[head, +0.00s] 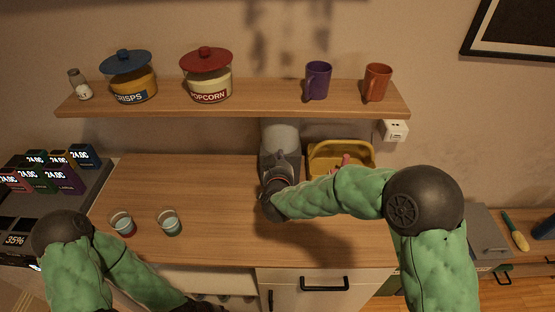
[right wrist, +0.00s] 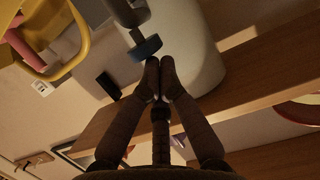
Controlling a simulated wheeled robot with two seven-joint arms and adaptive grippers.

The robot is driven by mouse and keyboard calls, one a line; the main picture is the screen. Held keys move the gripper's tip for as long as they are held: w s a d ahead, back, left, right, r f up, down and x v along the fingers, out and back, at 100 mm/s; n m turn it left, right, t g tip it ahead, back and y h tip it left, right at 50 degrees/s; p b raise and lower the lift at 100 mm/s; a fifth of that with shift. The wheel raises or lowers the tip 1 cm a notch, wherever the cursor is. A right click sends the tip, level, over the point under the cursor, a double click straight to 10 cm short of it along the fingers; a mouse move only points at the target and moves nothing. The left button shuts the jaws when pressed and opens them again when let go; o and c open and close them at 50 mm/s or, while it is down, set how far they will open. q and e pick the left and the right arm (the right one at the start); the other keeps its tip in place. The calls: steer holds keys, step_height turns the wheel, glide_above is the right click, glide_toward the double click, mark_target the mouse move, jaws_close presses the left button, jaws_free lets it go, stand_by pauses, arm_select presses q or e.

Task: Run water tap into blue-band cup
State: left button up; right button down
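Two small clear cups stand on the counter at left in the head view. The right cup (head: 170,222) looks blue-green; the left cup (head: 122,223) shows dark red low down. Their bands are too small to read surely. A pale water dispenser (head: 281,136) stands at the back of the counter, partly hidden by my right gripper (head: 278,180). In the right wrist view its body (right wrist: 190,45) carries a dark tap with a blue end (right wrist: 146,48). My right gripper's fingertips (right wrist: 160,62) are together, empty, close beside the blue end; contact is unclear.
A yellow basket (head: 322,152) with a pinkish item stands right of the dispenser. A shelf (head: 260,103) above holds jars and mugs. Boxes sit on a dark unit (head: 85,190) at left. The counter's middle (head: 215,190) is clear.

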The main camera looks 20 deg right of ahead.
arm_select(q)
steer(key=v, duration=0.1)
steer(key=p+v, duration=0.2)
steer(key=shift+s+d, duration=0.1)
steer(key=shift+s, duration=0.15)
arm_select(e)
steer(key=r+v, duration=0.2)
steer(key=v, duration=0.8)
steer(key=shift+r, duration=0.15)
